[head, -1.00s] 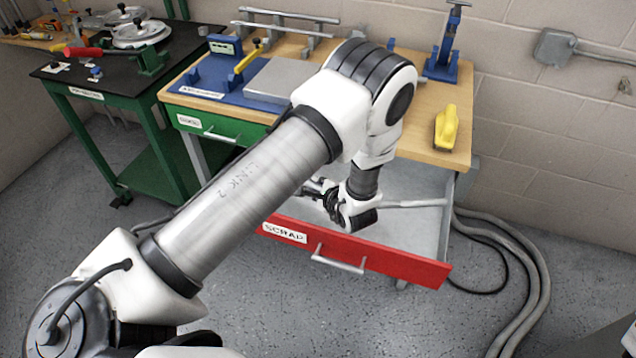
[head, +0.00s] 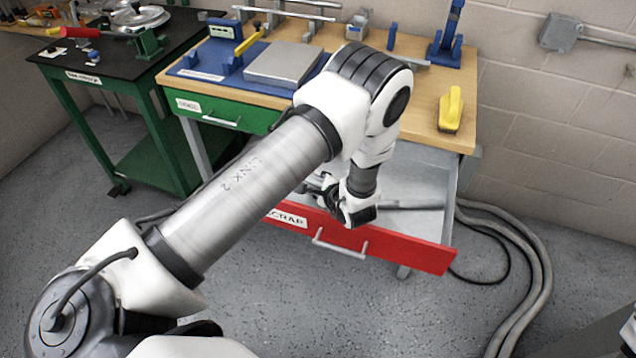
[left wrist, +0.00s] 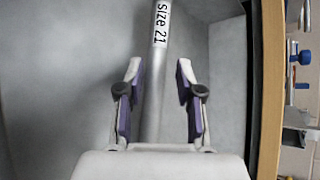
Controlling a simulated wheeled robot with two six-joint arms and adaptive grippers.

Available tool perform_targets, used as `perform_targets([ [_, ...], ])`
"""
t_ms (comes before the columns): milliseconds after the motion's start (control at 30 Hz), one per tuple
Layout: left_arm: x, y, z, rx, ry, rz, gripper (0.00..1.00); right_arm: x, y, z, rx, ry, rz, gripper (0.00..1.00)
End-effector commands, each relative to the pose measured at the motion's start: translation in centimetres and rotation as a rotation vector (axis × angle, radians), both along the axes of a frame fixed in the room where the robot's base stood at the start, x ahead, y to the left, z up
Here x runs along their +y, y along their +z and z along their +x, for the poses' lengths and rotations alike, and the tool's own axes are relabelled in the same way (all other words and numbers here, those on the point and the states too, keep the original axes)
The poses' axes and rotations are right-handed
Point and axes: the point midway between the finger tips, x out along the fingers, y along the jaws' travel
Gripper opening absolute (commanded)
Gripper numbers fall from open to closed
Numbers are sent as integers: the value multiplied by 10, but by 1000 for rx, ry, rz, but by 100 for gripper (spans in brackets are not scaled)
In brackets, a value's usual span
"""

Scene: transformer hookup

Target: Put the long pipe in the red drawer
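The red drawer (head: 375,247), labelled SCRAP, is pulled out under the wooden bench. A long grey pipe (head: 412,205) lies in it, partly hidden by my left arm. In the left wrist view the pipe (left wrist: 157,95) bears the mark "size 21" and runs between the fingers of my left gripper (left wrist: 159,75). The fingers are spread, with a gap on both sides of the pipe. In the head view my left gripper (head: 325,193) is low inside the drawer, mostly hidden by its own wrist. My right gripper is out of view.
The wooden bench (head: 415,125) holds a blue fixture with a grey plate (head: 283,63), a rack of bars (head: 290,12), a blue stand (head: 446,40) and a yellow tool (head: 451,108). A green drawer (head: 222,112) is closed. Hoses (head: 525,260) lie on the floor at right.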

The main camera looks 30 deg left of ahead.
Motion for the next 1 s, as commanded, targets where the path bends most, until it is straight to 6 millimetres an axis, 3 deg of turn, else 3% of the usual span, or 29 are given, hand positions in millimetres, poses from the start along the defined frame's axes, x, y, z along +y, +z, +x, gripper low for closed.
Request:
perform_targets([
  [33,-1,-14,-7,22,-2,-2,53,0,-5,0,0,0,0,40],
  [367,-1,-12,-8,23,-3,-3,53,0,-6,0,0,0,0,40],
  [467,-1,2,-7,18,-2,-3,53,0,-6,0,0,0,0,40],
  [800,-2,88,-9,-8,0,3,53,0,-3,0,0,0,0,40],
  [1000,-2,106,-10,-10,0,3,53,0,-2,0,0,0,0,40],
])
